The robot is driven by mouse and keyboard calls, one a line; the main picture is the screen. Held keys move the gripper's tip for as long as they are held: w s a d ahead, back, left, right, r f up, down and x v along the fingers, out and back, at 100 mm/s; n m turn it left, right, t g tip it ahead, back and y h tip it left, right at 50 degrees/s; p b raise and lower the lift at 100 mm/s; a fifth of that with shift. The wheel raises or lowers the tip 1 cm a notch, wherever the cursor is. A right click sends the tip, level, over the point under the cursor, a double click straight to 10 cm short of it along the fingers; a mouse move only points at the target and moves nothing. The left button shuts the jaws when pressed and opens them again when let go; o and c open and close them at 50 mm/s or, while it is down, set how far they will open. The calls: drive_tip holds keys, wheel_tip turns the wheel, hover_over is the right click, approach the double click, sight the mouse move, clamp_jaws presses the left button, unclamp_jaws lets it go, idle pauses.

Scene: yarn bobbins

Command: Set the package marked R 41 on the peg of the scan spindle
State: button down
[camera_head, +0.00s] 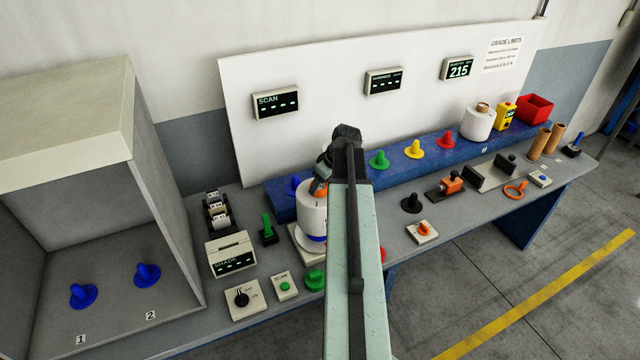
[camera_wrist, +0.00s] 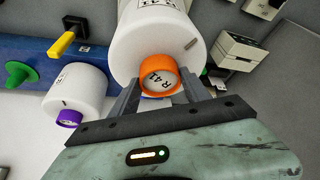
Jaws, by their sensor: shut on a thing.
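The package marked R 41 is a white yarn bobbin with an orange tube end (camera_wrist: 160,75) in the wrist view. Its white body also shows in the head view (camera_head: 312,208), upright just left of my arm. My gripper (camera_wrist: 162,88) is shut on the orange tube end. In the head view my gripper is mostly hidden by my arm. The SCAN display (camera_head: 275,103) shows dashes.
A white bobbin with a purple tube (camera_wrist: 72,117) stands near the held package. Green (camera_head: 379,159), yellow and red pegs line the blue shelf.

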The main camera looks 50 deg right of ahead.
sight(326, 188)
drive_tip(key=shift+f+b, duration=2.55)
drive_tip(key=shift+f, duration=0.5)
drive_tip(key=shift+c, duration=2.2)
unclamp_jaws()
drive_tip(key=shift+r, duration=0.1)
drive_tip(key=p+v, duration=0.7)
drive_tip(key=v, duration=0.1)
